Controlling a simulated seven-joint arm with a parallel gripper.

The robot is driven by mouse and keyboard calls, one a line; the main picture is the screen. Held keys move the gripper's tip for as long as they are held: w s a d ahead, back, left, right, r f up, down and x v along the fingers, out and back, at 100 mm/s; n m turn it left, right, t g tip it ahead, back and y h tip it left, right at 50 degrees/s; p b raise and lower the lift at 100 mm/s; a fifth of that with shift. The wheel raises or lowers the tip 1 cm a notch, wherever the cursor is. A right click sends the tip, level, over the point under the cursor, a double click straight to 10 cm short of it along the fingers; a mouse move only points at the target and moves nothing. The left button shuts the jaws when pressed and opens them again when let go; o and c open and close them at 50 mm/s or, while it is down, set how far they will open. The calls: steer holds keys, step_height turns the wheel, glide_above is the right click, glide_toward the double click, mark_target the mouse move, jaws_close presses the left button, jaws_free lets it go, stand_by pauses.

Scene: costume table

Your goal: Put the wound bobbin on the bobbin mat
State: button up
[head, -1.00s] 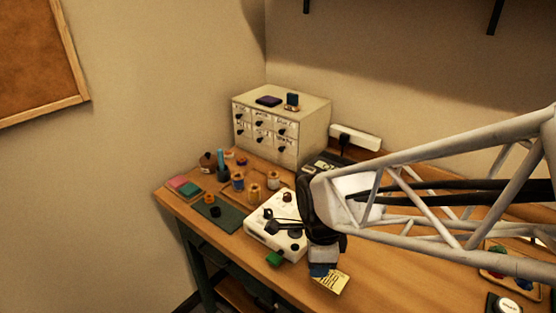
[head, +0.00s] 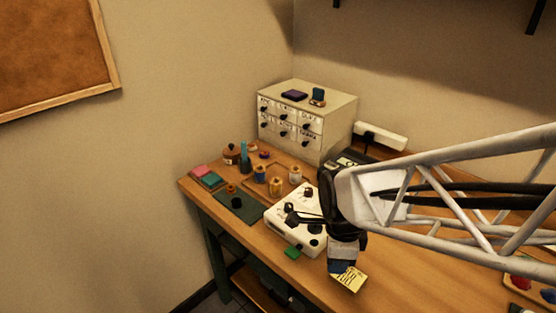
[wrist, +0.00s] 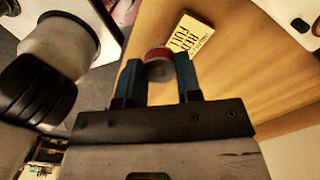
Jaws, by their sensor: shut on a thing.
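My gripper (wrist: 160,82) is shut on a small bobbin (wrist: 158,54) with red thread, which sits between the blue fingertips in the wrist view. In the head view my gripper (head: 342,268) is above the table, close to the yellow note; the bobbin cannot be made out there. A dark green mat (head: 246,215), which looks like the bobbin mat, lies at the table's left front, well left of my gripper. A small orange item (head: 231,188) and a black item (head: 237,202) are on it.
A white machine (head: 281,222) with dark knobs stands between the mat and my gripper. Several spools (head: 276,186) stand behind the mat. A yellow note (head: 350,281) lies on the table; bare wood (head: 420,270) is to its right.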

steer(key=w+a+r, duration=0.1)
steer(key=w+a, duration=0.3)
steer(key=w, duration=0.3)
steer(key=w+a+r, duration=0.1)
steer(key=w+a, duration=0.2)
steer(key=w, duration=0.4)
glide_above(258, 209)
steer(key=f, duration=0.2)
steer(key=shift+s, duration=0.1)
steer(key=shift+f, duration=3.05)
steer(key=shift+f, duration=1.9)
steer(key=shift+f, duration=0.15)
